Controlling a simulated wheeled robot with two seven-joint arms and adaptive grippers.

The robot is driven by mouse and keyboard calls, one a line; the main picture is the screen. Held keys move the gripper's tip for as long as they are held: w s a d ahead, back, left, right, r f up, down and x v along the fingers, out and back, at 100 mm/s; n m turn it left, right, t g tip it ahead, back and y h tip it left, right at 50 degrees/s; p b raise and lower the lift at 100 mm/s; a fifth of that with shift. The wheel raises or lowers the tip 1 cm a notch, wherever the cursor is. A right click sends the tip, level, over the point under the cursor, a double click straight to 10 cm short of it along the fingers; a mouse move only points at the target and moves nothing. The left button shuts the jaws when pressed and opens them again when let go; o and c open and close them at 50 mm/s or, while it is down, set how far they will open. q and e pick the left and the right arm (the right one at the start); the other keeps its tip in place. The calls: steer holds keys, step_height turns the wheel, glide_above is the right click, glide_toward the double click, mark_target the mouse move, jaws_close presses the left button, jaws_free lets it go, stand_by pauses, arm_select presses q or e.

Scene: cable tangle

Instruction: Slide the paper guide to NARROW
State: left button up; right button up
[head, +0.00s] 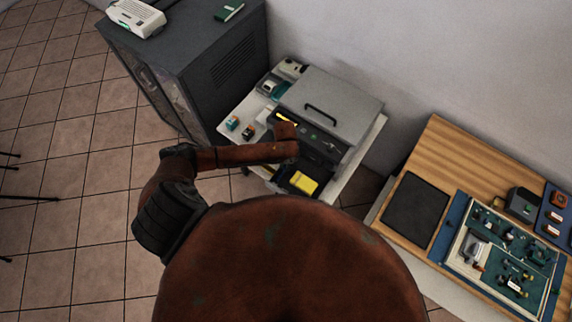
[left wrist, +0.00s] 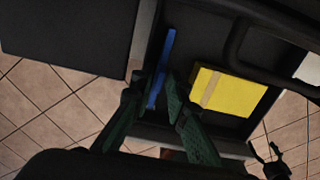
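The grey printer (head: 330,105) stands on a white table, with a black front and an open dark paper tray. A yellow paper stack (head: 303,182) lies in the tray; it also shows in the left wrist view (left wrist: 230,92) with a tan band. In the left wrist view, a blue upright strip (left wrist: 168,55), which looks like the paper guide, stands left of the stack with a gap between. My left gripper (left wrist: 156,86) is open, its green fingers on either side of the strip's near part; contact cannot be told. In the head view my arm hides the guide.
A dark cabinet (head: 190,65) stands left of the printer. Small boxes (head: 247,132) lie on the table's left part. A wooden table (head: 455,150) with a black mat and a parts board is at the right.

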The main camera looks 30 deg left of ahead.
mark_target(298, 176)
arm_select(q)
steer(key=shift+c, duration=0.5)
jaws_close()
steer(key=d+p, duration=0.1)
steer(key=d, duration=0.1)
steer(key=d+p, duration=0.1)
steer(key=d, duration=0.2)
steer(key=shift+s+d+r, duration=0.15)
steer(key=shift+d+r, duration=0.05)
steer(key=shift+d, duration=0.05)
steer(key=shift+d+f, duration=0.15)
steer(key=shift+d, duration=0.25)
steer(key=shift+s, duration=0.1)
